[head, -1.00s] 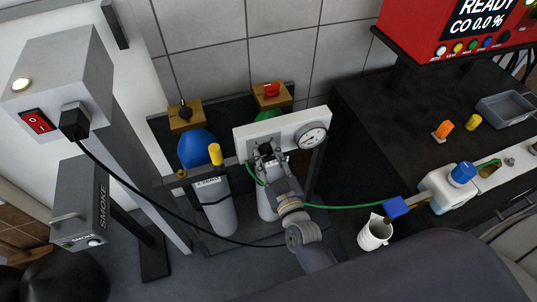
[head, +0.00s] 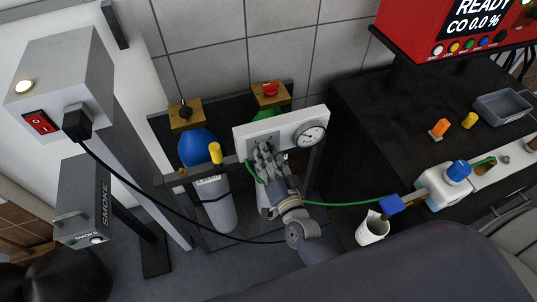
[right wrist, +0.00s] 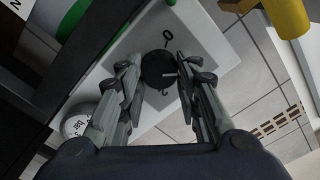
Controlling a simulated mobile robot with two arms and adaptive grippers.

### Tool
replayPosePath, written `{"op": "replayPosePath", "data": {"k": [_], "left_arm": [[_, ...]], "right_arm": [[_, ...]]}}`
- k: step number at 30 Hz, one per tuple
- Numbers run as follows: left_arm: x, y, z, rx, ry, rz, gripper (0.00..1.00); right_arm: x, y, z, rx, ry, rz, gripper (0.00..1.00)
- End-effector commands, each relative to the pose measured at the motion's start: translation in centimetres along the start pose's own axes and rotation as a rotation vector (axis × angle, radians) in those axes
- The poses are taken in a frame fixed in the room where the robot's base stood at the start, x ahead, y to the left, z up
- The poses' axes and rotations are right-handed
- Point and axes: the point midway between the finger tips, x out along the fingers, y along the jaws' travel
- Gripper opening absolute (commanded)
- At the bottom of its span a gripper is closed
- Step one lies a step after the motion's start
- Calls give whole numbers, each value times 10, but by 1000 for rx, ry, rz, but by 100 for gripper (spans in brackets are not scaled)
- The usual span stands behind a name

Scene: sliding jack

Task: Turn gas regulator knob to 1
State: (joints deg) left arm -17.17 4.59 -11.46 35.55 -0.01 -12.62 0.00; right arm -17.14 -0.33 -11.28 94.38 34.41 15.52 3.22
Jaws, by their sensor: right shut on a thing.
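The regulator is a white panel (head: 285,128) on a stand in front of two gas cylinders, with a round gauge (head: 309,133) at its right end. In the right wrist view, the black round knob (right wrist: 158,69) sits on the white panel (right wrist: 213,62) with a 0 printed by it. A light pointer line on the knob points towards the right finger, away from the 0. My right gripper (head: 264,151) is shut on the knob, a finger on each side (right wrist: 155,80). In the head view the gripper hides the knob. My left gripper is not in view.
A green hose (head: 345,204) runs right from the panel. A yellow-tipped post (head: 215,153) stands just left of the panel.

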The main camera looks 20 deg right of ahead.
Motion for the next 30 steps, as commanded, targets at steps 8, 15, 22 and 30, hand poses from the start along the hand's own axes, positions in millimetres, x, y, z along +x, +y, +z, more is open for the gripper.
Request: {"op": "replayPosePath", "data": {"k": [8,15,22,30], "left_arm": [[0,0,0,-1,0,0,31],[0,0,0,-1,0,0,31],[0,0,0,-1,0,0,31],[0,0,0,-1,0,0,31]], "right_arm": [[1,0,-2,126,4,-2,7],[1,0,-2,167,4,-2,7],[1,0,-2,171,4,-2,7],[1,0,-2,170,4,-2,52]]}}
